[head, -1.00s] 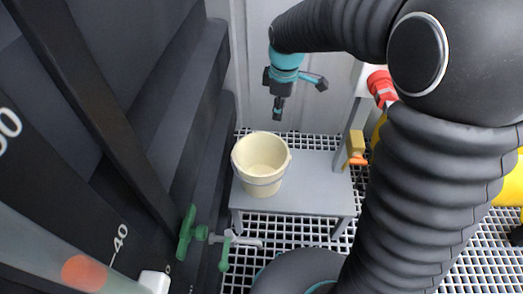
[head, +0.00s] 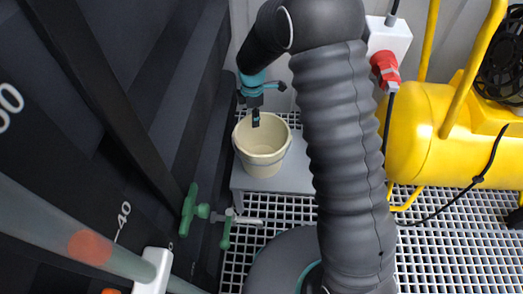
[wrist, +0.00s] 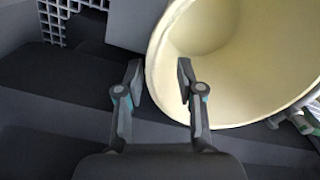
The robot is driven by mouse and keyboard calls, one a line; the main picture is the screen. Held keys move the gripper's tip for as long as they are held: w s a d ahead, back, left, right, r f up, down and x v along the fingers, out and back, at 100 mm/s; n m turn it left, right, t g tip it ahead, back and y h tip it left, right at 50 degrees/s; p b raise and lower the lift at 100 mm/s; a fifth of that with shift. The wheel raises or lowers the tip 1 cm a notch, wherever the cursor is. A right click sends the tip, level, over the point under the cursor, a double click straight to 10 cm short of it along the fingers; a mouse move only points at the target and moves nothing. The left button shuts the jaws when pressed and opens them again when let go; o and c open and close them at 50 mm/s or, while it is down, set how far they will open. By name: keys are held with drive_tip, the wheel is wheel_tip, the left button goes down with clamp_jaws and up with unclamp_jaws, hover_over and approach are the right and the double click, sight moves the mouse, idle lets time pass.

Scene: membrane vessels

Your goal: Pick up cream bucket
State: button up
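The cream bucket (head: 262,163) stands upright on a grey low platform (head: 301,178) in the head view. In the wrist view the bucket (wrist: 235,95) fills the upper right, with its pale inside showing. My gripper (wrist: 159,78) is open, one finger on each side of the bucket's near rim. The left finger is outside the wall and the right finger overlaps the inside. Gaps show on both sides of the rim. In the head view my gripper (head: 256,118) reaches down at the bucket's far rim. Exact fingertip depth cannot be told.
A dark ribbed wall (head: 130,90) rises close on the left. Green valve handles (head: 190,210) stick out in front of the platform. A yellow compressor tank (head: 420,135) and a red plug (head: 385,67) are at the right. White grating (head: 455,225) covers the floor.

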sight(256, 136)
drive_tip(key=shift+d+f, duration=0.2)
drive_tip(key=shift+f, duration=1.45)
drive_tip(key=shift+d+f, duration=0.15)
drive_tip(key=shift+f, duration=1.5)
clamp_jaws()
